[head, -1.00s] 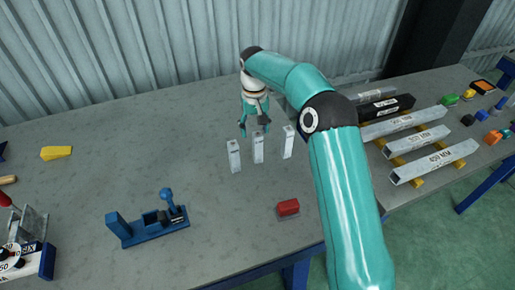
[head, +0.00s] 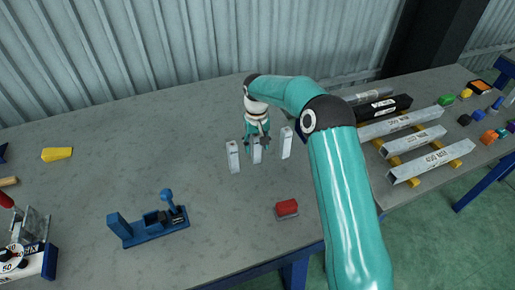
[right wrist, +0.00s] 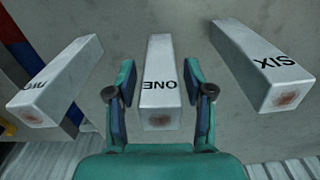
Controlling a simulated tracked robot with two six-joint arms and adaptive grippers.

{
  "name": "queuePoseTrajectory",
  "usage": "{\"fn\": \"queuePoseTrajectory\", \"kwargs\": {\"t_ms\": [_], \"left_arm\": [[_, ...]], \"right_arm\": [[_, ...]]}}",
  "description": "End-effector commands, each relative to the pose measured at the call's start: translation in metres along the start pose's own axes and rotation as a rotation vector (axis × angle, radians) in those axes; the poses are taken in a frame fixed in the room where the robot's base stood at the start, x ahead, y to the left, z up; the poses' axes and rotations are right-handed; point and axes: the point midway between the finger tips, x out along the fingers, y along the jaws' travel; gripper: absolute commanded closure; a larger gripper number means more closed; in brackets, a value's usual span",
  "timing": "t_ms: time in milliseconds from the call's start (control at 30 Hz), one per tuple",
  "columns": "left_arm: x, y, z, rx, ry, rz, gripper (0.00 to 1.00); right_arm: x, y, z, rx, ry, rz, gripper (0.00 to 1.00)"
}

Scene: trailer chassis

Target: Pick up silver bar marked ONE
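The silver bar marked ONE (right wrist: 159,75) stands upright between two similar bars; it is the middle one in the head view (head: 256,152). My right gripper (right wrist: 159,108) is open, with one finger on each side of the bar's top end. A small gap seems to show between the fingers and the bar. In the head view my right gripper (head: 256,143) is low over the middle bar and partly covers it. My left gripper is not in view.
A bar marked SIX (right wrist: 262,65) and a bar whose label looks like TWO (right wrist: 55,85) stand close on either side. A red block (head: 287,208) and a blue fixture (head: 150,225) lie nearer. Long bars (head: 430,160) lie at right.

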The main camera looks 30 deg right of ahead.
Motion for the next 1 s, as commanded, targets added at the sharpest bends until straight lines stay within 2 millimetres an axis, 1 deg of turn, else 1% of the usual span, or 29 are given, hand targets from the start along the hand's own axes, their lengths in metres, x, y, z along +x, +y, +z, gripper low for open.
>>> {"fn": "queuePoseTrajectory", "kwargs": {"t_ms": [33, 267, 567, 733, 867, 967, 1000], "left_arm": [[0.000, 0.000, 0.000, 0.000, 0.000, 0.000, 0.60], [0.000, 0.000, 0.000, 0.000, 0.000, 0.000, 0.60], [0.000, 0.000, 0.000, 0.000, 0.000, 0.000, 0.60], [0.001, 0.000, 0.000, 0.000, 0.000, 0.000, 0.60], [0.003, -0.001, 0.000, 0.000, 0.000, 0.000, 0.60], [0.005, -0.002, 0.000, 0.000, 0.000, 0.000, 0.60], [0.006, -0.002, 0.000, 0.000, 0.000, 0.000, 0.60]], "right_arm": [[0.000, 0.000, 0.000, 0.000, 0.000, 0.000, 0.61], [0.000, -0.001, 0.000, -0.001, 0.000, 0.000, 1.00], [-0.001, -0.001, 0.000, -0.001, 0.001, 0.000, 1.00], [-0.007, -0.001, -0.001, -0.001, 0.001, 0.000, 1.00], [-0.018, -0.001, -0.001, -0.001, 0.003, 0.000, 1.00], [-0.033, -0.001, -0.001, 0.000, 0.005, -0.001, 1.00], [-0.041, -0.002, -0.002, 0.000, 0.005, -0.001, 1.00]]}}
